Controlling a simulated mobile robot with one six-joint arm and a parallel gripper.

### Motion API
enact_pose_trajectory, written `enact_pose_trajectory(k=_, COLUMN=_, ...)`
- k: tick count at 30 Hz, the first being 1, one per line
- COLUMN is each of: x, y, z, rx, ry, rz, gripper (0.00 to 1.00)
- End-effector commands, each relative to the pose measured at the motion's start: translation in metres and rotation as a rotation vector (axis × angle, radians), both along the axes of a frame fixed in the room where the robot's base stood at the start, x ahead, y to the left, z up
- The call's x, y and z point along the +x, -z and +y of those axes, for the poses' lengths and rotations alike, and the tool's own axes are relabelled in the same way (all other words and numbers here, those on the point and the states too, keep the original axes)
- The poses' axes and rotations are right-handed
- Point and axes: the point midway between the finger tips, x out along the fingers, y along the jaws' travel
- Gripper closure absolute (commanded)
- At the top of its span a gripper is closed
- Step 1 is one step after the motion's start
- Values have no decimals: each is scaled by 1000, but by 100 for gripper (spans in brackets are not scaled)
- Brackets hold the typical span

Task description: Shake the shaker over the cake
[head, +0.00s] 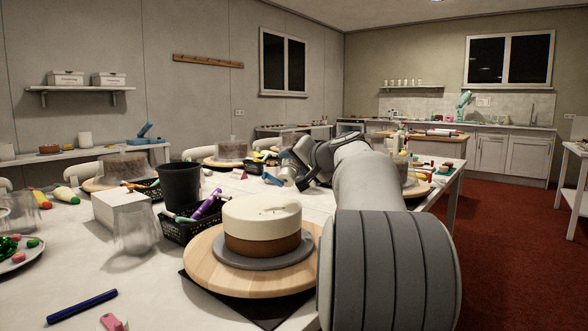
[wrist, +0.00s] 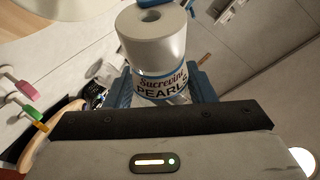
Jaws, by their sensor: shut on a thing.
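The cake (head: 262,222), cream on top and brown below, sits on a grey disc on a round wooden turntable (head: 205,262) in the head view. My gripper (wrist: 163,95) has blue fingers, one on each side of the shaker (wrist: 152,40), and is shut on it. The shaker has a white top with a round hole and a label reading "PEARLS". In the head view my gripper (head: 281,177) is beyond the cake, a little to its right and apart from it. The shaker is small there and hard to make out. I cannot clearly identify the cake in the wrist view.
A black pot (head: 180,186), a black basket (head: 190,228) of coloured tools, a white box (head: 122,208) and a clear vessel (head: 135,232) stand left of the cake. A blue pen (head: 82,305) lies in front. Other turntables with cakes stand farther back.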

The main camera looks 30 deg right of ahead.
Motion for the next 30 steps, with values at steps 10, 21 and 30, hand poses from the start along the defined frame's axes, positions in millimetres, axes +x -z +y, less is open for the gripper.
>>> enact_pose_trajectory(k=10, x=-1, y=-2, z=1, rx=-22, ry=0, rz=-18, gripper=78)
enact_pose_trajectory(k=21, x=4, y=-7, z=-6, rx=-23, ry=1, rz=-18, gripper=78)
enact_pose_trajectory(k=30, x=-1, y=-2, z=1, rx=-28, ry=1, rz=-21, gripper=78)
